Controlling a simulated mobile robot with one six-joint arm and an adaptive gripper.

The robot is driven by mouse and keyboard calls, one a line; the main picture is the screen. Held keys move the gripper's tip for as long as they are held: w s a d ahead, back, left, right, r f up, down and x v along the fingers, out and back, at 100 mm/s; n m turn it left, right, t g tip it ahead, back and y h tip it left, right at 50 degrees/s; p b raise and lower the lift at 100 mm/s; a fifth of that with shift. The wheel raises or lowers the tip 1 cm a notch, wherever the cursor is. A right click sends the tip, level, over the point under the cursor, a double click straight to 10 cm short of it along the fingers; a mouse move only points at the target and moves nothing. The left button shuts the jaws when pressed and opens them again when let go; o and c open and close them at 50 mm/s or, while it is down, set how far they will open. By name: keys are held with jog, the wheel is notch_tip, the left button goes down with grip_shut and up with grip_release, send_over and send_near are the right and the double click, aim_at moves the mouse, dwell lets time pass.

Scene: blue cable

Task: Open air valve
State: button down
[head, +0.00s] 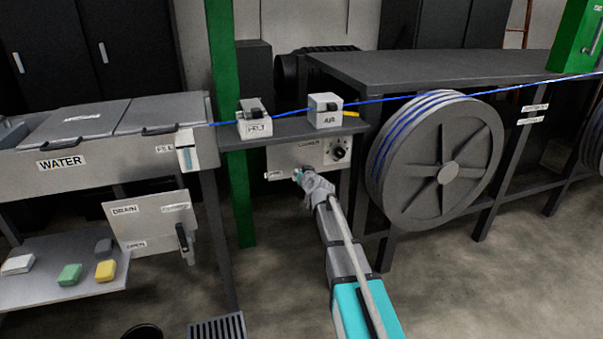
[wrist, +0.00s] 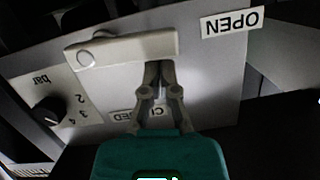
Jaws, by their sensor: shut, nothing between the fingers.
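The air valve is a pale bar handle (wrist: 130,48) on a light panel (wrist: 215,75) in the wrist view. A round pivot shows at its left end, and the bar lies roughly level across the picture. An upside-down OPEN label (wrist: 231,22) is above and right of the bar. A label ending in "ED" (wrist: 124,114) is partly hidden behind my gripper (wrist: 158,66). The fingers are shut and empty, with their tips at the bar's lower edge near its free end. I cannot tell whether they touch it. In the head view my gripper (head: 300,177) is at the panel's lower part and hides the handle.
A gauge or knob marked bar (wrist: 47,110) is left of the handle; it also shows in the head view (head: 340,151). The AIR box (head: 325,111) and MELT box (head: 255,122) stand on the shelf above. A cable reel (head: 438,165) is right, the water trough (head: 80,145) left.

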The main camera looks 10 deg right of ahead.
dwell(0.5)
jog(key=shift+r, duration=0.15)
jog(key=r+p, duration=0.4)
jog(key=shift+d, duration=0.2)
jog(key=p+v, duration=0.2)
jog(key=v, duration=0.8)
jog(key=shift+a+f, duration=0.1)
jog(key=shift+f, duration=0.1)
